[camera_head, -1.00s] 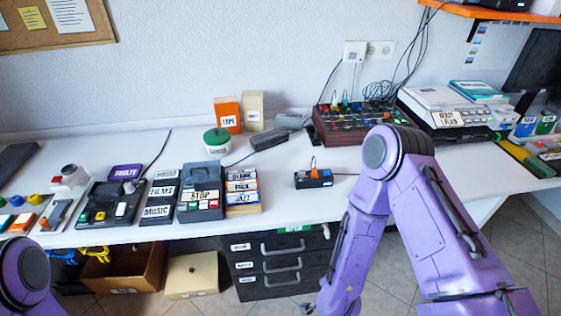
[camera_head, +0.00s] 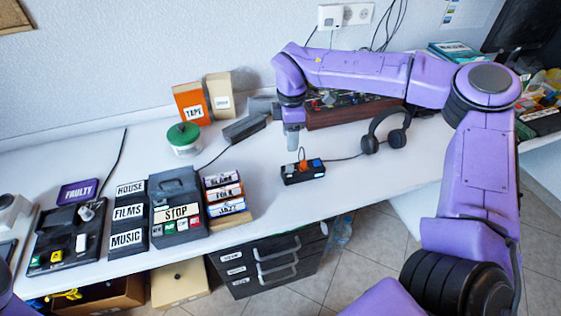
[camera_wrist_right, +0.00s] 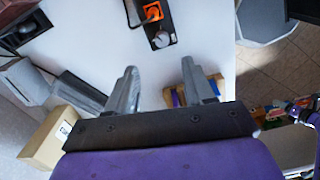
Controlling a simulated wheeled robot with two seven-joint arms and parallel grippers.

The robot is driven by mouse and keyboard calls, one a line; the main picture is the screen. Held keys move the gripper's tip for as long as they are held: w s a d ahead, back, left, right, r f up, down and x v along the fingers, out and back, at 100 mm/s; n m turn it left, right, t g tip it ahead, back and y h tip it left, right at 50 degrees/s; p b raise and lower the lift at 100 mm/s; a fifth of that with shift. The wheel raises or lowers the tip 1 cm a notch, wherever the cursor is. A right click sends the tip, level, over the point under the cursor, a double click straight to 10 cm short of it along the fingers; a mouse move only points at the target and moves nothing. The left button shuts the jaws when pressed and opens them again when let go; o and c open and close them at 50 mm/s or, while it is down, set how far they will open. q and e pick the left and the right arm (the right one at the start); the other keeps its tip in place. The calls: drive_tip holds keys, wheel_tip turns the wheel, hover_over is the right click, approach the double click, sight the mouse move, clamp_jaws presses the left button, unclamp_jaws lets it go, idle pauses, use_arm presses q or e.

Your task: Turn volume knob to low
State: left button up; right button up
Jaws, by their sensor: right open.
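A small black box (camera_head: 303,171) lies on the white table, with an upright orange part on top and a cable at its right. In the right wrist view the box (camera_wrist_right: 157,20) shows at the top, with an orange part and a round grey knob (camera_wrist_right: 161,40). No volume label is readable on it. My right gripper (camera_head: 292,143) points down just behind the box, above the table. In its wrist view the two fingers (camera_wrist_right: 162,80) are apart with nothing between them. My left gripper is out of view.
Black headphones (camera_head: 386,132) lie right of the box. A mixer-like panel (camera_head: 350,110) is partly hidden behind my right arm. Labelled cases (camera_head: 225,193) and the STOP device (camera_head: 177,212) stand left. An orange TAPE box (camera_head: 192,104) and a green-lidded tub (camera_head: 184,138) stand behind.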

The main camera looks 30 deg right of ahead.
sight(290, 165)
use_arm(q)
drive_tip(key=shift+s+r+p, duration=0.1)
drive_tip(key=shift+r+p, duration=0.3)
drive_tip(key=shift+p, duration=0.25)
use_arm(e)
drive_tip(key=f, duration=1)
drive_tip(key=shift+s+f, duration=0.25)
clamp_jaws()
